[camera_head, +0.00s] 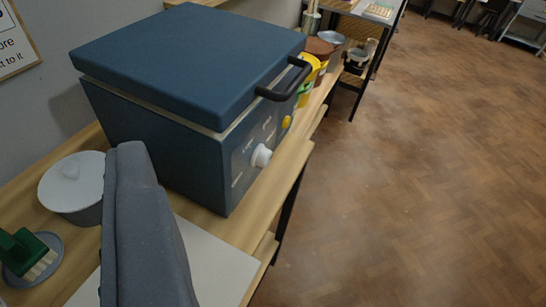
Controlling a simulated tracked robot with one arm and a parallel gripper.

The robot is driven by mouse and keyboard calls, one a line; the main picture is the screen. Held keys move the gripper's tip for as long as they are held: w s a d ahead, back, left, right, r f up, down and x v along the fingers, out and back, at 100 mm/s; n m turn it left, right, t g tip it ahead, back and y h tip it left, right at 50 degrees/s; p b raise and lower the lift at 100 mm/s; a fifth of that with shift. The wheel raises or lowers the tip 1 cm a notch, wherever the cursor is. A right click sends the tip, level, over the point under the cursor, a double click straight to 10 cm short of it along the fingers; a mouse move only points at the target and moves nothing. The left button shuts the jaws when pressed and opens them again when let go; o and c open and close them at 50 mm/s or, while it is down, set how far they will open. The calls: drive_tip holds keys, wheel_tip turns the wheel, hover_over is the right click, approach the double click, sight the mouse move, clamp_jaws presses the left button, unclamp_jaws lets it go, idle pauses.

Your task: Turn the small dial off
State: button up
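A blue kiln-like box (175,130) with a thick lid (190,50) and a black handle (285,82) stands on a wooden bench. Its front panel carries a larger white dial (261,155), nearer me, and a smaller yellow dial (287,121) farther along. The marks beside the dials are too small to read. A grey padded shape, which seems to be my gripper (135,165), rises from the bottom edge, left of the panel and apart from both dials. Its fingertips cannot be made out, and I see nothing held.
A white lidded pot (75,185) and a green brush (25,252) on a grey dish sit at left. A pale board (215,265) lies on the bench (270,195) before the box. Yellow and brown containers stand beyond it. The floor at right is clear.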

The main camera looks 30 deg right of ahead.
drive_tip(key=shift+o, duration=2)
drive_tip(key=shift+r, duration=0.2)
drive_tip(key=w+d+r+m+h+p, duration=0.1)
drive_tip(key=w+d+r+p, duration=0.15)
drive_tip(key=r+p, duration=0.55)
drive_tip(key=w+d+r+m+p, duration=0.1)
drive_tip(key=w+d+r+p, duration=0.15)
drive_tip(key=r+p, duration=0.5)
drive_tip(key=w+d+f+m+h+p, duration=0.1)
drive_tip(key=w+d+f+m+p, duration=0.15)
drive_tip(key=w+d+f, duration=0.35)
drive_tip(key=w+d+f+m+h+p, duration=0.1)
drive_tip(key=w+d+f+h+p, duration=0.15)
drive_tip(key=d+f, duration=0.55)
drive_tip(key=w+d+f+m+y, duration=0.1)
drive_tip(key=w+d+f, duration=0.2)
drive_tip(key=d+f, duration=0.4)
drive_tip(key=m+t+y, duration=0.2)
drive_tip(key=m+y, duration=0.6)
drive_tip(key=m, duration=0.1)
approach(268, 162)
drive_tip(key=shift+n, duration=0.25)
drive_tip(key=shift+b+x, duration=0.6)
drive_tip(key=shift+x, duration=4.05)
